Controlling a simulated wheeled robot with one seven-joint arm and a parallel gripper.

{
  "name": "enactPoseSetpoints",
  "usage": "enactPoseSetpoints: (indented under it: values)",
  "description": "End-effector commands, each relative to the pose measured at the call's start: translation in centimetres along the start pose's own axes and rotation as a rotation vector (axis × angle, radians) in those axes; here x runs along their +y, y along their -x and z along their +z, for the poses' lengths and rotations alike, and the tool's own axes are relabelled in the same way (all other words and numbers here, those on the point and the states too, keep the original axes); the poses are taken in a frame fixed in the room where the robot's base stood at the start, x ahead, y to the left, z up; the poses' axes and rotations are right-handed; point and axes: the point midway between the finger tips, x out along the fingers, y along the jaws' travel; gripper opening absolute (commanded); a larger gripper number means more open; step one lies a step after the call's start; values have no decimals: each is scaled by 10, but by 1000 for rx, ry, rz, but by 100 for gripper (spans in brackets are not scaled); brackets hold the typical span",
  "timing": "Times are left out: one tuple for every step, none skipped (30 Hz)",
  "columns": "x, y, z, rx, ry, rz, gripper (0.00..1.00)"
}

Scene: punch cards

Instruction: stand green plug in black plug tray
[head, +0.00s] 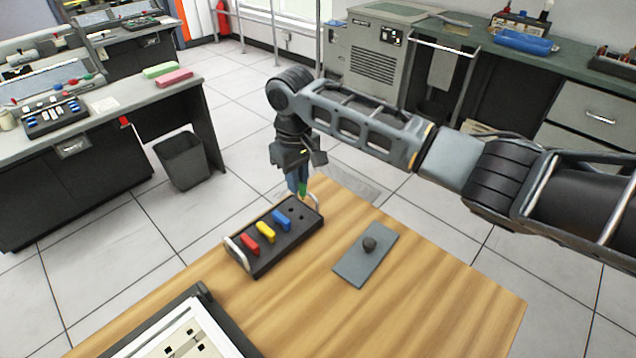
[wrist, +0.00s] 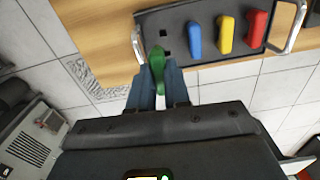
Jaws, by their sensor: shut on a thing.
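The black plug tray (head: 262,268) lies on the wooden table near its far edge, with light handles at both ends. A red plug (head: 250,245), a yellow plug (head: 266,232) and a blue plug (head: 282,219) stand in it. Bare dark holes show at its far end, beside the blue plug. My gripper (head: 298,183) is shut on the green plug (head: 303,188) just beyond that end. In the wrist view, the green plug (wrist: 157,62) sticks out from between the fingertips and overlaps the tray's edge (wrist: 205,73). I cannot tell its height above the tray.
A grey plate (head: 350,268) with a dark knob (head: 369,243) lies on the table to the right of the tray. A framed panel (head: 185,335) is at the near left. The table's right part is clear. A waste bin (head: 183,160) stands on the floor beyond.

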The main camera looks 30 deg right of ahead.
Motion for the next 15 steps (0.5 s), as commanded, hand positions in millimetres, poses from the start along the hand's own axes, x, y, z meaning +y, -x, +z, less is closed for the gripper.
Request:
enactPoseSetpoints:
  values:
    - [-5, -6, -1, -3, 12, -5, 0]
    - [-5, -7, -1, -2, 17, -4, 0]
    - [-6, -10, -2, -2, 25, -3, 0]
    - [-6, -12, -2, -2, 29, -3, 0]
    - [-7, -13, -2, -1, 34, -2, 0]
    - [-7, -15, -2, 0, 37, -1, 0]
    - [-7, -16, -2, 0, 39, -1, 0]
    - [-7, -18, -2, 0, 41, 0, 0]
    - [-6, -19, -2, 1, 42, 1, 0]
    - [-6, -20, -2, 1, 43, 1, 0]
    - [-6, -22, -2, 1, 43, 2, 0]
    - [-6, -24, -2, 1, 43, 2, 0]
    - [-6, -25, -2, 1, 43, 2, 0]
    - [-6, -27, -2, 1, 43, 2, 0]
    - [-6, -30, -2, 2, 43, 2, 0]
